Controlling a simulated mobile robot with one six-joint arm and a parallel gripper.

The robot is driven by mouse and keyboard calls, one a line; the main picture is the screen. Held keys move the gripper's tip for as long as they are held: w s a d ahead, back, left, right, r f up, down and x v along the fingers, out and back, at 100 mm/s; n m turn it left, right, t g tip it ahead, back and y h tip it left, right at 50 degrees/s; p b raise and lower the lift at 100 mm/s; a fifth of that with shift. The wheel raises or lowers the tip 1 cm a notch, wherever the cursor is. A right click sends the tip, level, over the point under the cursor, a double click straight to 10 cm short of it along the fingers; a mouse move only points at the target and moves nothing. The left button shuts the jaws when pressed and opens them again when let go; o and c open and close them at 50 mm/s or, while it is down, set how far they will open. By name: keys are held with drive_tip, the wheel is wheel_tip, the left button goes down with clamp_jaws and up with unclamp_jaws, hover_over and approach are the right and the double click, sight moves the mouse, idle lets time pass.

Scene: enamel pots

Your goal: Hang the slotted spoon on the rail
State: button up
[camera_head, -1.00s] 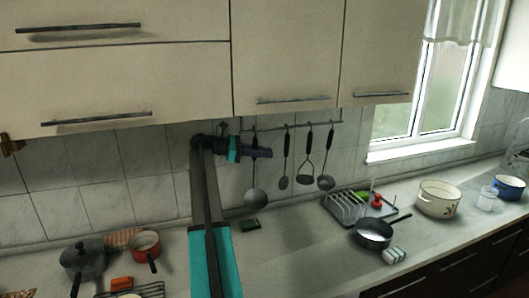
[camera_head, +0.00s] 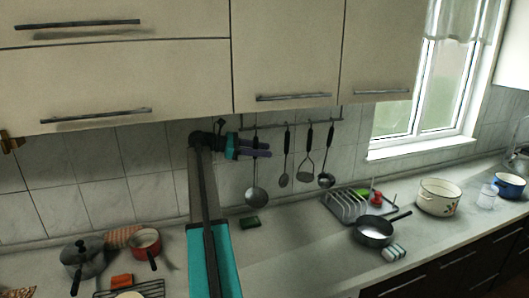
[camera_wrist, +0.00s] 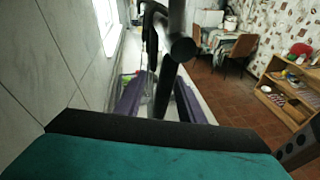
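In the head view a dark utensil with a round bowl (camera_head: 256,196) hangs upright below the left part of the rail (camera_head: 298,125); I take it for the slotted spoon, but slots are too small to tell. Its upper handle is partly hidden by my gripper (camera_head: 262,149), which is level just under the rail. The two purple fingers show apart. In the wrist view my gripper (camera_wrist: 158,104) is open, with a dark handle (camera_wrist: 164,85) standing between the fingers. It does not look clamped. How it meets the rail is hidden.
Several other utensils hang to the right, including a turner (camera_head: 305,172) and a ladle (camera_head: 326,180). Wall cabinets (camera_head: 285,60) overhang the rail.

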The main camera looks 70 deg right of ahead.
drive_tip(key=b+v, duration=0.4)
drive_tip(key=v, duration=0.8)
drive_tip(key=shift+w+a+b, duration=0.3)
drive_tip(key=shift+b, duration=0.05)
